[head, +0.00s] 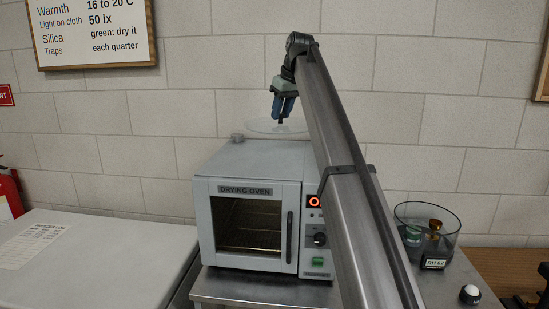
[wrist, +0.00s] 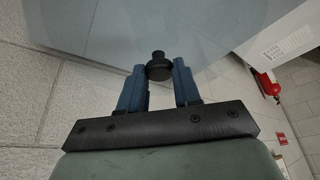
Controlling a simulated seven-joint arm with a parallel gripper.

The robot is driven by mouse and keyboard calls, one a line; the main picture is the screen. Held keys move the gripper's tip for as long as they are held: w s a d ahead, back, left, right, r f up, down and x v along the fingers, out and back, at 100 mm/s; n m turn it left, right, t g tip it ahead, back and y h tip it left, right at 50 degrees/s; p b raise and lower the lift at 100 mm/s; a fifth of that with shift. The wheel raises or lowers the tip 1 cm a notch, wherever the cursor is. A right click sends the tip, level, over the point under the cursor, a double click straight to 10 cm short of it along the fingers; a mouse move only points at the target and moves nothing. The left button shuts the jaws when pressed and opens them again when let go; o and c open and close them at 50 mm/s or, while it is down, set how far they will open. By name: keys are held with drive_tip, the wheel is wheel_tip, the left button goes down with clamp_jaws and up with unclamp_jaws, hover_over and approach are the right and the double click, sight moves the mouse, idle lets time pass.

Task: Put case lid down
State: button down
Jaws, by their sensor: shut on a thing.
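The case lid (head: 258,127) is a clear round disc, held level or nearly so above the back of the drying oven's top. My gripper (head: 282,119) is above it, shut on its small dark knob. In the wrist view the knob (wrist: 158,68) sits between my blue fingers, with the see-through lid (wrist: 205,28) spread beyond it. The case (head: 449,216) is a clear round container at the right, open at the top.
The drying oven (head: 210,213) stands on a metal bench, its door shut, with a small round cap (head: 237,138) on top. A white-topped knob-like item (head: 470,293) is at the bench's front right. A pale chest (head: 95,260) and a red extinguisher (head: 10,190) are at left.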

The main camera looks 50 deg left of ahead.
drive_tip(key=shift+s+a+r, duration=0.15)
drive_tip(key=shift+s+a, duration=0.3)
drive_tip(key=shift+s, duration=0.3)
drive_tip(key=shift+s+f, duration=0.1)
drive_tip(key=shift+f, duration=4.75)
drive_tip(key=shift+f, duration=0.1)
drive_tip(key=c, duration=0.8)
unclamp_jaws()
drive_tip(key=v, duration=1.2)
